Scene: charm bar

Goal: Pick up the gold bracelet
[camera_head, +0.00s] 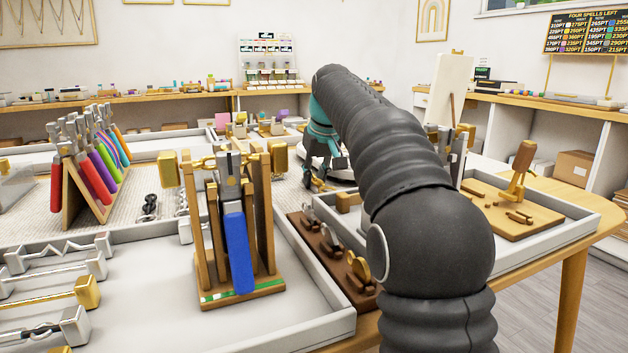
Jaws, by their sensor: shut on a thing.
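My gripper (320,182) is beyond the middle of the table, at the end of my dark arm, pointing down. Its teal body and dark fingers show, and the fingers are closed on a small gold thing (313,184), which I take to be the gold bracelet. Only a little of it shows at the fingertips, so its shape and whether it touches the surface below are unclear.
A wooden stand (242,296) with blue-handled pliers stands left of my arm. A dark brown ring holder (345,291) lies close beside it. A rack of colourful pliers (85,195) stands left. A grey-rimmed tray (560,238) holds a wooden board at right.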

